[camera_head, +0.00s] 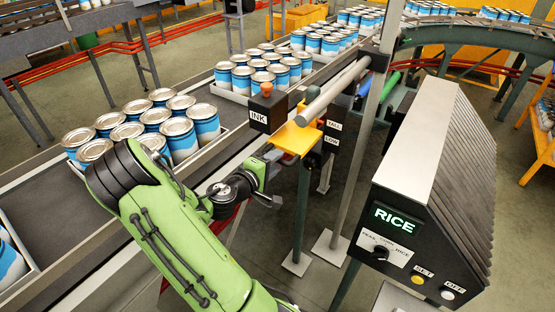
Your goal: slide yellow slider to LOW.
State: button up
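The yellow slider (297,138) appears to be the yellow bracket on a metal post beside the conveyor, below a grey roller bar. A dark plate to its right carries a TALL label (333,124) and a LOW label (331,139). I cannot tell which label the slider lines up with. My gripper (272,201) is lower and to the left of the slider, apart from it in the picture. Its fingers are small and dark, and I cannot tell whether they are open or shut.
A box marked INK (268,109) with an orange knob stands just left of the slider. Trays of blue-and-white cans (205,126) sit on the conveyor (40,215) at left. A control box (405,215) showing RICE stands at right. Posts rise near the slider.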

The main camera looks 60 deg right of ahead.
jog(key=shift+x, duration=1.05)
grip_shut()
jog(key=shift+f, duration=0.1)
notch_tip(320, 180, down, 6)
jog(key=b, duration=0.6)
jog(key=shift+a+f, duration=0.2)
jog(key=shift+f, duration=0.05)
